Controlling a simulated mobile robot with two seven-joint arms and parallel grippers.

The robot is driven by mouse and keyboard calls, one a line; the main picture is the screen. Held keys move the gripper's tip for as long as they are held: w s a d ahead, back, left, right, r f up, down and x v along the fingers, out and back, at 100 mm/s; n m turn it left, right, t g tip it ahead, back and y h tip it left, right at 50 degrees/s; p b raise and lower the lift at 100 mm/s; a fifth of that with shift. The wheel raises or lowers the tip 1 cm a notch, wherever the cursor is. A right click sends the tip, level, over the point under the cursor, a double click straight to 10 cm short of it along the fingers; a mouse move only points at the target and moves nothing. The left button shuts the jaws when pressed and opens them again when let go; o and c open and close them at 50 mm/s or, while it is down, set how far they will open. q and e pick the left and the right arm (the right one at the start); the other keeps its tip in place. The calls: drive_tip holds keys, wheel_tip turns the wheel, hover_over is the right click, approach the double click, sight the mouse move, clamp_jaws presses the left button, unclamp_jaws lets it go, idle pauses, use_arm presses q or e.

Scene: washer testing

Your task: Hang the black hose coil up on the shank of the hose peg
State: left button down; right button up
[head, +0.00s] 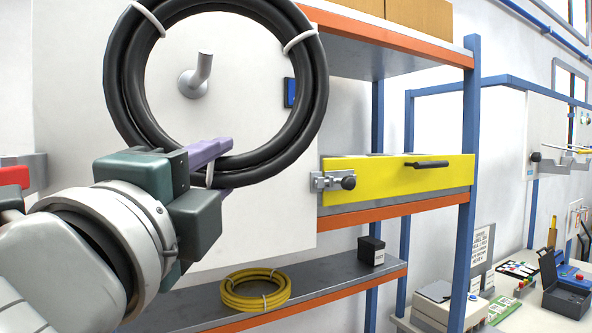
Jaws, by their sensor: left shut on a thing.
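The black hose coil (316,95) is a thick ring bound with white ties, held upright in the upper left of the head view. My left gripper (212,160) is shut on the bottom of the coil with its purple fingers. The grey hose peg (204,72) sticks out from a pale panel (270,225), its end bent upward. In this view the peg shows through the open middle of the coil. I cannot tell how far the coil is from the panel, or whether the peg passes into the ring. My right gripper is not in view.
A shelf rack with orange edges (440,201) stands right of the panel, bearing a yellow drawer (390,190) with a latch. A yellow hose coil (235,303) and a black box (371,251) are on the lower shelf. A cluttered bench is at far right.

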use_arm(q)
drive_tip(key=shift+w+a+b, duration=0.15)
drive_tip(key=shift+w+a, duration=0.4)
drive_tip(key=shift+w, duration=0.2)
drive_tip(key=shift+w+a+b, duration=0.15)
drive_tip(key=shift+w+a, duration=0.4)
drive_tip(key=shift+w, duration=0.2)
drive_tip(key=w+a+f+b, duration=0.3)
drive_tip(key=w+a+b, duration=0.1)
drive_tip(key=w, duration=0.3)
drive_tip(key=shift+w+a+f, duration=0.2)
drive_tip(key=shift+w+a, duration=0.05)
drive_tip(key=shift+a, duration=0.25)
idle(0.4)
drive_tip(key=shift+c, duration=1.8)
unclamp_jaws()
drive_tip(key=b+v, duration=0.5)
drive_tip(key=v, duration=0.5)
